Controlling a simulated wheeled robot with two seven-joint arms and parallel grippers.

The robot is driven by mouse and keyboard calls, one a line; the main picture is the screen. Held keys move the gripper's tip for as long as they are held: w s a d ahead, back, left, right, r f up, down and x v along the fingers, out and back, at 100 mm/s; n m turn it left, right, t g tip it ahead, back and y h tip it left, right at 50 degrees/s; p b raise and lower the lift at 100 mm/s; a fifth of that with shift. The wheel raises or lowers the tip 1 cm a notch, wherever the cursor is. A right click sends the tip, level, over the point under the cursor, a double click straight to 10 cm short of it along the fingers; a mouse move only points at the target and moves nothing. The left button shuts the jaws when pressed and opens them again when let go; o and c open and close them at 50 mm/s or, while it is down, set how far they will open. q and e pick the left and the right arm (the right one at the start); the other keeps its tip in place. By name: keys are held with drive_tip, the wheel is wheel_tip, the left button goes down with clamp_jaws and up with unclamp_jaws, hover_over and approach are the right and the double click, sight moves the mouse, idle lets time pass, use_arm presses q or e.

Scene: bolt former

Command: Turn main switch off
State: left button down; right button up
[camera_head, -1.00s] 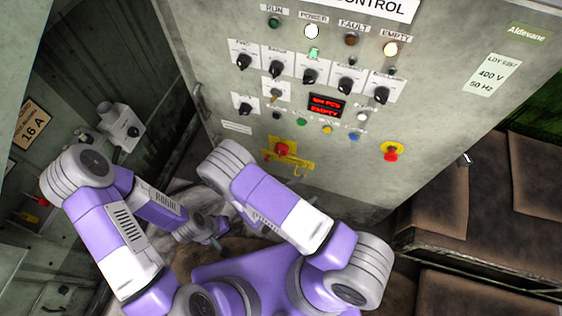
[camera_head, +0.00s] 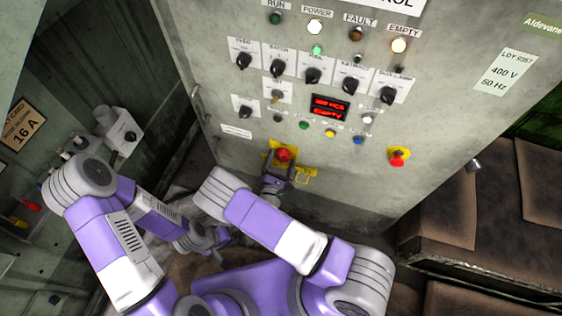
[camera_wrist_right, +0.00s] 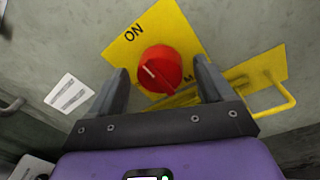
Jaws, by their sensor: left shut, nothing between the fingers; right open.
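The main switch is a red rotary knob (camera_head: 283,154) on a yellow plate, low on the grey control cabinet. In the right wrist view the red knob (camera_wrist_right: 160,69) shows a white mark pointing to the upper left, toward the word ON on the yellow plate (camera_wrist_right: 124,54). My right gripper (camera_head: 279,172) is just below the knob. In the right wrist view its open fingers (camera_wrist_right: 165,80) stand to either side of the knob, with no visible grip on it. My left gripper (camera_head: 218,238) is shut and empty, low and left of the cabinet, away from the switch.
A yellow hasp (camera_wrist_right: 272,95) sticks out right of the knob. A red emergency button (camera_head: 397,158) on yellow is farther right. Selector knobs, lamps and a red-lit display (camera_head: 330,107) sit above. Brown padded crates (camera_head: 430,205) stand at the right.

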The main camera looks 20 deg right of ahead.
drive_tip(key=c, duration=1)
drive_tip(key=shift+c, duration=0.2)
drive_tip(key=shift+n, duration=0.3)
drive_tip(key=n+p, duration=0.1)
drive_tip(key=n, duration=0.2)
drive_tip(key=shift+a+r+g+p, duration=0.1)
drive_tip(key=shift+r+g+p, duration=0.1)
drive_tip(key=shift+g+p, duration=0.15)
drive_tip(key=n+p, duration=0.1)
drive_tip(key=n, duration=0.3)
drive_tip(key=shift+w+n, duration=0.1)
drive_tip(key=shift+n, duration=0.3)
drive_tip(key=n+p, duration=0.1)
drive_tip(key=n, duration=0.3)
drive_tip(key=shift+a+g, duration=0.1)
drive_tip(key=shift+g, duration=0.15)
drive_tip(key=n, duration=0.4)
drive_tip(key=shift+f+g+h, duration=0.1)
drive_tip(key=shift+g+h, duration=0.2)
drive_tip(key=shift+h, duration=0.1)
drive_tip(key=shift+n, duration=0.4)
